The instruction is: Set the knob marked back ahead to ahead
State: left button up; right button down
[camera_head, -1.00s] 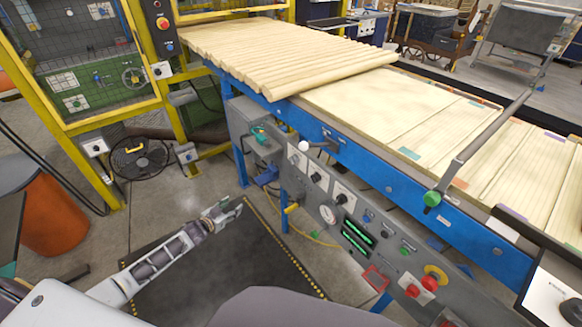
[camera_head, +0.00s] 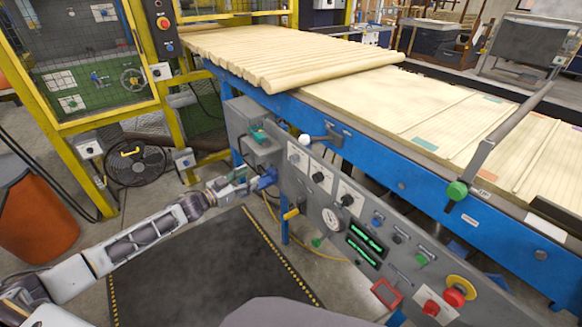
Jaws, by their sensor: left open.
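The grey control panel (camera_head: 300,207) runs below the blue conveyor frame. Its upper left part carries a row of black rotary knobs on white plates: a left one (camera_head: 295,158), a middle one (camera_head: 319,177) and a right one (camera_head: 346,199). Their lettering is too small to read, so I cannot tell which is marked back ahead or where it points. My left gripper (camera_head: 250,182) is open, beside the panel's left end, left of and lower than the knobs. It appears close to a blue connector (camera_head: 267,179); contact cannot be told. My right gripper is not in view.
A lever with a white ball (camera_head: 305,140) juts out above the knobs. A yellow handle (camera_head: 291,213), a gauge (camera_head: 331,219), green displays (camera_head: 364,244) and a red emergency button (camera_head: 455,291) share the panel. A dark floor mat (camera_head: 210,270) lies clear in front.

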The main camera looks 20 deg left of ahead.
pick_arm(q)
jog(key=s+d+r+m+g+h+b, duration=0.1)
jog(key=d+r+m+h+b, duration=0.1)
jog(key=d, duration=0.3)
jog(key=shift+r+h+b, duration=0.5)
jog(key=shift+r+b, duration=0.3)
jog(key=shift+b, duration=0.1)
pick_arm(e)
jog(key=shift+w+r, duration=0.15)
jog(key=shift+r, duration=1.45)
pick_arm(q)
jog(key=shift+w+d, duration=0.1)
jog(key=b, duration=0.1)
send_near(291, 159)
jog(key=shift+x, duration=2.35)
jog(key=shift+f+b+x, duration=0.2)
jog(key=shift+b+x, duration=0.15)
jog(key=shift+x, duration=0.95)
jog(key=shift+f+b+x, duration=0.2)
jog(key=shift+b+x, duration=0.1)
jog(key=shift+x, duration=1)
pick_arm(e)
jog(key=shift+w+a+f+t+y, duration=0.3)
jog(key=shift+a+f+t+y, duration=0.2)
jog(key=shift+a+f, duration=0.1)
pick_arm(q)
jog(key=c, duration=1)
jog(key=shift+c, duration=0.2)
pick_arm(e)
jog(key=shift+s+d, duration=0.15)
